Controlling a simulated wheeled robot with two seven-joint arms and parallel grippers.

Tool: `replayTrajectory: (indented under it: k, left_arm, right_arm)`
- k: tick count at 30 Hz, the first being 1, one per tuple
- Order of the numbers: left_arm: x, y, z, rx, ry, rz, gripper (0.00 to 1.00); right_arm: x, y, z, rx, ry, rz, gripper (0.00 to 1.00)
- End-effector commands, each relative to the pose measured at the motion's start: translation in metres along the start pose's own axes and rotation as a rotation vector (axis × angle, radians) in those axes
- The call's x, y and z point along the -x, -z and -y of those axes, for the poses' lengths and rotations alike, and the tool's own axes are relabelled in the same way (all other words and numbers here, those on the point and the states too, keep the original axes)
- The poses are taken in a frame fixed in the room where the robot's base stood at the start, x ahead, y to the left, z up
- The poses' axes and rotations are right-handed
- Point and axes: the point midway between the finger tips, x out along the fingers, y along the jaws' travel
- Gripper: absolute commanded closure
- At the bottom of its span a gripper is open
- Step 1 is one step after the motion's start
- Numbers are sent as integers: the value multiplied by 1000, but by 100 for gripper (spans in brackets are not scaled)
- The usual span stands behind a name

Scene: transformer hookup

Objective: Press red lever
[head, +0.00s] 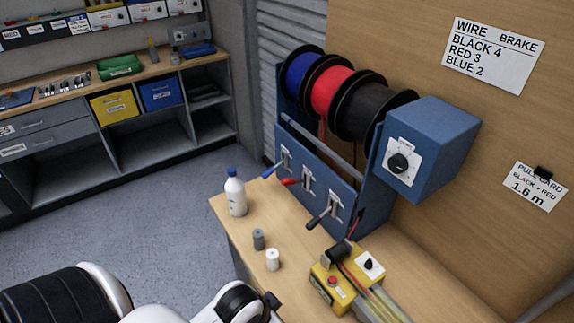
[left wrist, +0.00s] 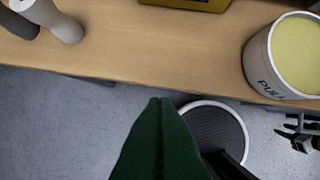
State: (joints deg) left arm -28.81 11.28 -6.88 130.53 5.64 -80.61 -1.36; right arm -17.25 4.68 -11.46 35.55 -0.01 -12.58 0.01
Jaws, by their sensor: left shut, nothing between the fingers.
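The red lever (head: 289,182) is the middle of three levers on the front of the blue reel rack (head: 348,200). Its red handle points left. The blue lever (head: 270,171) is left of it and the black lever (head: 318,218) is right of it. My left gripper (left wrist: 160,104) shows only in the left wrist view, as dark green fingers shut together and empty. It is over the floor by the bench edge, with no lever in that view. A dark jointed part (left wrist: 303,136) at the right edge may be my right gripper; its jaws are unclear.
Blue, red and black wire reels (head: 330,90) sit on the rack. A white bottle (head: 235,192), a grey pot (head: 258,239) and a white pot (head: 272,260) stand left of the levers. A yellow box (head: 326,287) stands in front. A round PULL container (left wrist: 286,62) is on the bench.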

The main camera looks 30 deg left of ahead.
Motion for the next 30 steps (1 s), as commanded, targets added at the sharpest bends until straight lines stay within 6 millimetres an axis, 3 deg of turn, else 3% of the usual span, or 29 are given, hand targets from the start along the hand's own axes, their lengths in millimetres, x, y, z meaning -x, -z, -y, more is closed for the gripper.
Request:
replayTrajectory:
  k: [1, 5, 10, 14, 21, 25, 30]
  left_arm:
    - [22, -20, -10, -47, 2, 40, 100]
    - [30, -50, -27, -138, 32, 112, 100]
    - [33, -97, -64, -242, 60, 213, 100]
    - [43, -142, -108, -293, 64, 303, 100]
    - [90, -218, -193, -303, 34, 471, 100]
    - [114, -241, -221, -292, 17, 532, 100]
    - [128, -252, -234, -283, 8, 565, 100]
  right_arm:
    - [11, -2, 0, 0, 0, 1, 64]
    - [13, -2, 0, -1, -1, 1, 64]
    - [15, -3, -2, -1, -3, 1, 64]
    - [15, -3, -3, -2, -4, 2, 64]
    - [14, -3, -3, -2, -4, 2, 64]
    - [14, -3, -3, -2, -3, 2, 64]
    - [14, -3, -3, -2, -3, 1, 64]
